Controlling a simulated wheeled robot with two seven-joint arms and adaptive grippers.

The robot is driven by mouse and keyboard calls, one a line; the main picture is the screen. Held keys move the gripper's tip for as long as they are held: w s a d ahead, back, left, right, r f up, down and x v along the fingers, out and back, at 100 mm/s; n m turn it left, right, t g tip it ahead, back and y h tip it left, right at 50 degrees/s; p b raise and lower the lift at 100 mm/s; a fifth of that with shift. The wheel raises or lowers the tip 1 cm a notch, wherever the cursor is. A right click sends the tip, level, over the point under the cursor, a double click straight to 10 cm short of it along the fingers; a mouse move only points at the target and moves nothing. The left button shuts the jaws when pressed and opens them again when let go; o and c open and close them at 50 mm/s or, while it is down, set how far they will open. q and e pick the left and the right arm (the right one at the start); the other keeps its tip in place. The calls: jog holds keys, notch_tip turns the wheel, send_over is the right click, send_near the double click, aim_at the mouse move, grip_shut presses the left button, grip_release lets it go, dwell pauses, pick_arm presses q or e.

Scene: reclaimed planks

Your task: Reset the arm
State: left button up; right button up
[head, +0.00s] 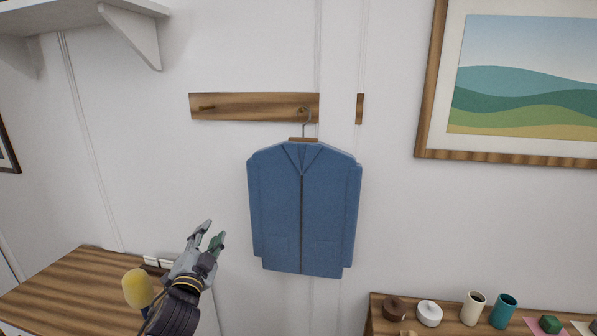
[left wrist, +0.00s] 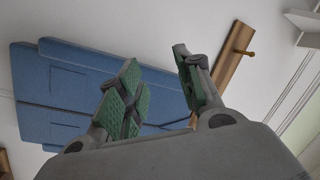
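My left gripper (head: 214,238) is in the lower left of the head view, to the left of and below the blue jacket. In the left wrist view its two green-padded fingers (left wrist: 158,82) stand apart with nothing between them. The blue jacket (head: 303,210) hangs on a hanger (head: 306,125) from a peg of the wooden rack (head: 250,106). The jacket also shows behind the fingers in the left wrist view (left wrist: 65,90), and the rack shows there too (left wrist: 232,60). My right gripper is not in view.
A wooden surface (head: 60,290) with a yellow rounded object (head: 137,288) is at lower left. A shelf at lower right holds a white lidded jar (head: 429,313), a cream cup (head: 473,308) and a teal cup (head: 503,310). A framed picture (head: 525,80) hangs at upper right.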

pick_arm(q)
jog(key=s+a+f+n+g+y, duration=0.15)
jog(key=s+f+n+g, duration=0.35)
jog(key=f, duration=0.7)
jog(key=s+d+f+n+g+h, duration=0.1)
jog(key=s+f+n+g, duration=0.1)
jog(key=s+f+g, duration=0.65)
jog(key=s+d+f+n+g+h, duration=0.1)
jog(key=s+d+f+g, duration=0.15)
jog(key=s+f, duration=1.05)
jog(key=s+f+g, duration=0.1)
jog(key=s+f, duration=0.2)
jog(key=f, duration=1.2)
jog(key=s+f, duration=0.3)
jog(key=f, duration=1.2)
jog(key=s+a+f, duration=0.2)
jog(key=s+f, duration=0.7)
jog(key=s, duration=0.2)
jog(key=s+a+f+g, duration=0.1)
jog(key=s+a+f, duration=0.2)
jog(key=s+f, duration=0.7)
jog(key=shift+s+f, duration=0.25)
jog(key=shift+s, duration=0.35)
jog(key=shift+s+d, duration=0.1)
jog(key=shift+d, duration=0.05)
